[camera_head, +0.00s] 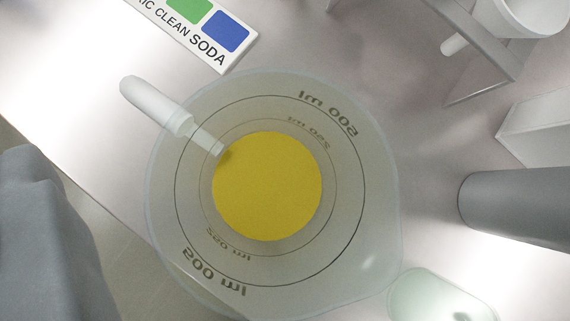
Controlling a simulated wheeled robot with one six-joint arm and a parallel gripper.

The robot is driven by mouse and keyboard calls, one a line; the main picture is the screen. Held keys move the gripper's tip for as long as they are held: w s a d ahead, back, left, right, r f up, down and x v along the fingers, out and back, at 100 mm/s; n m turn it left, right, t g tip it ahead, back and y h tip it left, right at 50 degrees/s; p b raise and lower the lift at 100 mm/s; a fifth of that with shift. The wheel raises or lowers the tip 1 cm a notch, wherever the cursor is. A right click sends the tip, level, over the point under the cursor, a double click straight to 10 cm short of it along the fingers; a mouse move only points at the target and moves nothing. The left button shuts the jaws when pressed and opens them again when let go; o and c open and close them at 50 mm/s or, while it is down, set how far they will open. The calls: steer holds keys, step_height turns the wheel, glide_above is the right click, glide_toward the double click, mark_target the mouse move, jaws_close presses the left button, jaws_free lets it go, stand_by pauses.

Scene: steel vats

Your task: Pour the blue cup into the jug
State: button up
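A large translucent jug (345,225), seen from above, stands in the middle of the view with its spout towards the lower right. It has 250 ml and 500 ml rings, and round yellow contents (267,186) show at its bottom. A white rod-like tool (155,103) leans over the jug's upper left rim, its thin end at the edge of the yellow. I see no blue cup. My gripper is not clearly seen in this view, and nothing shows it holding anything.
A white soda box (200,35) lies at the top left. A grey cylinder (515,205), a white block (540,130) and a grey stand (465,45) with a white vessel (525,15) are right. A pale green clear container (440,297) is at the bottom right. The table edge runs left.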

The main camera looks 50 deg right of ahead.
steer(key=shift+w+d+r+y, duration=0.1)
steer(key=shift+d+r+y, duration=0.2)
steer(key=shift+r, duration=0.15)
steer(key=shift+w+d+r+m+y, duration=0.15)
steer(key=shift+d+m+y, duration=0.15)
steer(key=shift+d+y, duration=0.05)
steer(key=shift+w+d+r+m+y, duration=0.15)
steer(key=shift+d+m+y, duration=0.15)
steer(key=shift+d+y, duration=0.05)
stand_by(0.8)
steer(key=shift+w+d+r+m+y+p, duration=0.1)
steer(key=shift+d+r+m+y+p, duration=0.25)
steer(key=shift+y, duration=0.25)
stand_by(1.4)
steer(key=shift+r+m+y+p, duration=0.5)
steer(key=shift+m+y, duration=0.35)
steer(key=shift+y, duration=0.25)
stand_by(3.0)
